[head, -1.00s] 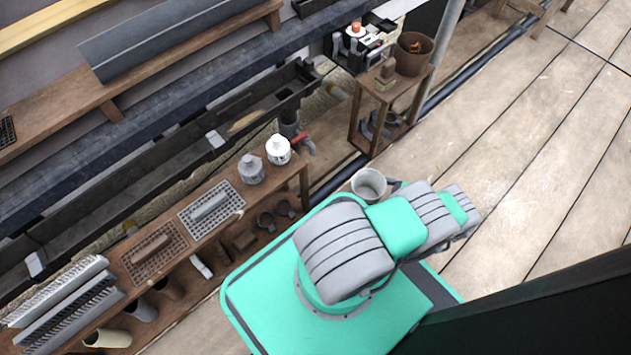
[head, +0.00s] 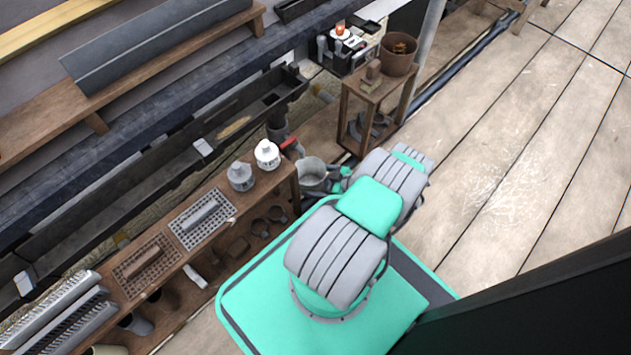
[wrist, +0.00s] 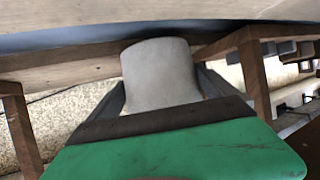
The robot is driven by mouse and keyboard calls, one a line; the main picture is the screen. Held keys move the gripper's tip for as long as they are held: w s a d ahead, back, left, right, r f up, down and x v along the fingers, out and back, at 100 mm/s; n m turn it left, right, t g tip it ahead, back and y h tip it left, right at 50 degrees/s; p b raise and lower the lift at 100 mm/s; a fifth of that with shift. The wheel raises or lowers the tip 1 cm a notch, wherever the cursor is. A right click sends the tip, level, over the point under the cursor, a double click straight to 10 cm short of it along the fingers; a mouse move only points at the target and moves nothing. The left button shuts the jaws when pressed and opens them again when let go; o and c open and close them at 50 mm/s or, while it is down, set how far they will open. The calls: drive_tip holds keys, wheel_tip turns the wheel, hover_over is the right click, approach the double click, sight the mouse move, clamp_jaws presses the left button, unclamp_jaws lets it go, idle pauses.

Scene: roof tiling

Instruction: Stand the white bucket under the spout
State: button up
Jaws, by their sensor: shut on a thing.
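My gripper (head: 336,181) is at the bucket's right side, mostly hidden behind my arm. In the wrist view the bucket (wrist: 160,72) sits between the fingers of my gripper (wrist: 163,92), which is shut on it. I cannot tell whether the bucket touches the floor.
A wooden bench with two white-grey cans (head: 267,155) and grates (head: 202,218) is left of the bucket. A small wooden stand (head: 374,97) with a brown pot (head: 399,56) is behind it. The plank deck (head: 530,150) on the right is open, with a pale patch.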

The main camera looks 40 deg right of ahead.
drive_tip(key=shift+d+r, duration=0.1)
drive_tip(key=o, duration=1.1)
